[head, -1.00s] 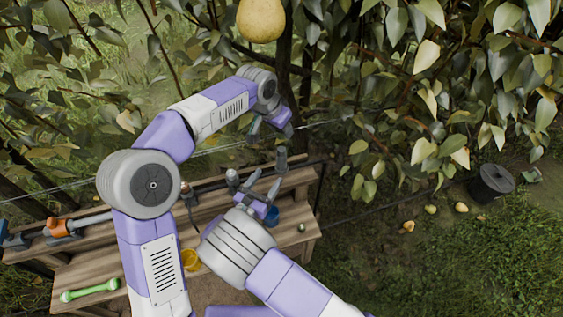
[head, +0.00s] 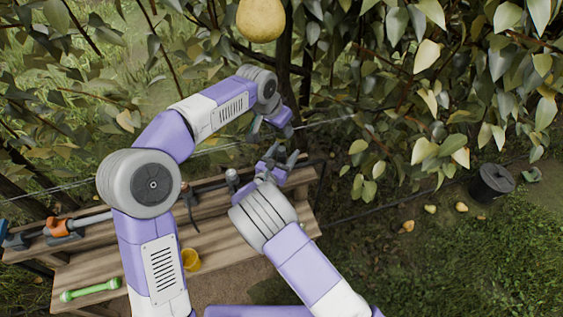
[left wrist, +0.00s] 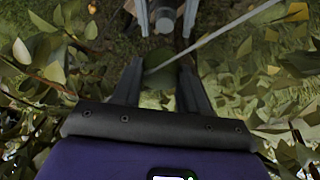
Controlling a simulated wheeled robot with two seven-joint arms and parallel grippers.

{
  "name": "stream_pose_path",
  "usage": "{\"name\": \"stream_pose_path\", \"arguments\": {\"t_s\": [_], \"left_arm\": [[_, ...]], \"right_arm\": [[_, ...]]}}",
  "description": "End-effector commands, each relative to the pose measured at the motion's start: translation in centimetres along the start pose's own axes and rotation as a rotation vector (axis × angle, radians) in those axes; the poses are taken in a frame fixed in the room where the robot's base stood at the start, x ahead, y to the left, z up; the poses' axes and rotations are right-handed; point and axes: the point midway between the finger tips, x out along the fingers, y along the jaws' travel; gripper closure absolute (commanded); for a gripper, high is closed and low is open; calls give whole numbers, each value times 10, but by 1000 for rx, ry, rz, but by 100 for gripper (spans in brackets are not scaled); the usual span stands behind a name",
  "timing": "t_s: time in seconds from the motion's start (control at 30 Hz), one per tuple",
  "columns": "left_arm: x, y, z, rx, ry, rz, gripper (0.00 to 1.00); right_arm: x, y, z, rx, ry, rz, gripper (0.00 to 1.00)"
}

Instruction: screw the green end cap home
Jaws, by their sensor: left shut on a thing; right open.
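My left gripper (head: 275,125) is above the back of the bench. In the left wrist view its fingers (left wrist: 158,92) are shut on a dark green rounded thing, which looks like the green end cap (left wrist: 156,98). A grey round pipe end (left wrist: 164,22) shows beyond the cap, apart from it in the picture. My right gripper (head: 281,163) is open just below the left one in the head view. In the left wrist view its fingers (left wrist: 166,12) stand on either side of the grey pipe end; contact cannot be told. The cap's thread is hidden.
The wooden bench (head: 225,238) holds a yellow cup (head: 191,260), a green bar with thick ends (head: 90,291) and an orange-and-grey fitting (head: 58,228). A thin wire (head: 215,150) runs behind it. Leafy branches and a hanging pear (head: 261,20) are close. A black bucket (head: 491,184) stands right.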

Motion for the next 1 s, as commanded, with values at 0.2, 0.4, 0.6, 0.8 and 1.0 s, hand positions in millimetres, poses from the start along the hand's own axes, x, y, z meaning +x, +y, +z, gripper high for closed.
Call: {"name": "stream_pose_path", "arguments": {"t_s": [0.2, 0.4, 0.6, 0.8, 1.0], "left_arm": [[0, 0, 0, 0, 0, 0, 86], [0, 0, 0, 0, 0, 0, 86], [0, 0, 0, 0, 0, 0, 86], [2, 0, 1, 0, -1, 1, 86], [27, 0, 13, -4, -3, 10, 86]], "right_arm": [[0, 0, 0, 0, 0, 0, 36], [0, 0, 0, 0, 0, 0, 67], [0, 0, 0, 0, 0, 0, 97], [0, 0, 0, 0, 0, 0, 100], [0, 0, 0, 0, 0, 0, 100]]}}
